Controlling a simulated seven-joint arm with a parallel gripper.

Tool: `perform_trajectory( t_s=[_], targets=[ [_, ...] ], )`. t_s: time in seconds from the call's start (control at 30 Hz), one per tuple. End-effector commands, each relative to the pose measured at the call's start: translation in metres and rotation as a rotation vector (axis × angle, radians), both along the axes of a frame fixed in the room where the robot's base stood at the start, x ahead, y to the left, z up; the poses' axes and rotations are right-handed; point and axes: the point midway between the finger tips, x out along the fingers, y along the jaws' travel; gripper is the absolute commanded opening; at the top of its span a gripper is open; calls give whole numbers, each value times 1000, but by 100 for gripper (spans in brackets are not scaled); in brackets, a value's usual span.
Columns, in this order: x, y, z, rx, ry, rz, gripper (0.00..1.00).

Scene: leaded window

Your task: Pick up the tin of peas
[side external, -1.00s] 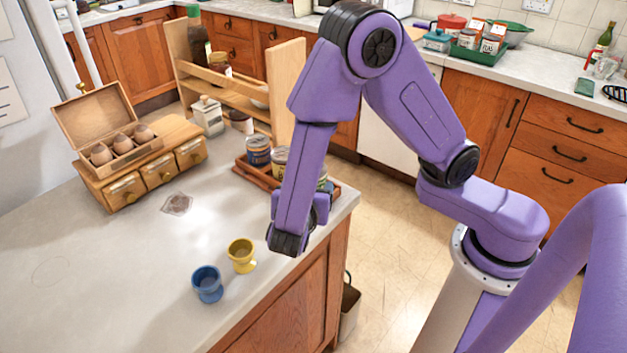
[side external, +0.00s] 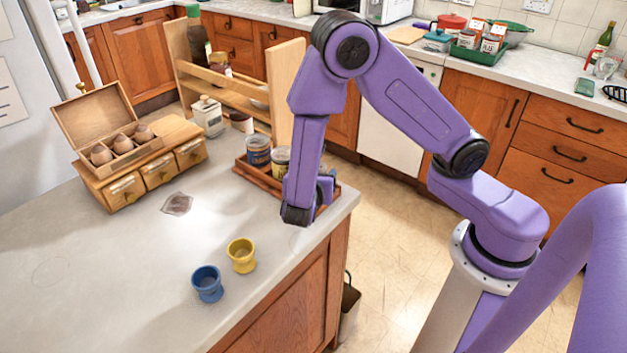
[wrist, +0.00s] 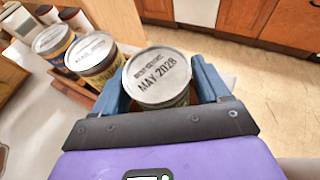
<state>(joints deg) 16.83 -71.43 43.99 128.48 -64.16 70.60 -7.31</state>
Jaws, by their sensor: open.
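Three tins stand in a row in a wooden tray (side external: 262,184) near the counter's right edge. In the wrist view, the nearest tin (wrist: 157,75) has a lid stamped "MAY 2028" and a strip of green label; its name cannot be read, so I cannot confirm it is the peas. My gripper (wrist: 165,80) is open, with one blue finger on each side of this tin. I cannot tell whether they touch it. In the side view my arm mostly hides this tin and the fingers.
Beside it are a yellow-labelled tin (wrist: 97,58) and a blue-and-orange tin (wrist: 56,42). A yellow egg cup (side external: 241,256) and a blue egg cup (side external: 207,284) stand on the counter (side external: 120,290). A wooden rack (side external: 285,95) stands behind the tray. The counter's front left is clear.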

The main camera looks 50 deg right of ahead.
Motion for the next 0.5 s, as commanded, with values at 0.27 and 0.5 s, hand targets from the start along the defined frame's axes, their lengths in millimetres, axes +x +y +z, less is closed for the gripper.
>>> perform_trajectory(
  t_s=[0.27, 0.5],
  targets=[
    [0, 0, 0, -1, -1, 0, 27],
    [0, 0, 1, -1, -1, 0, 27]
  ],
)
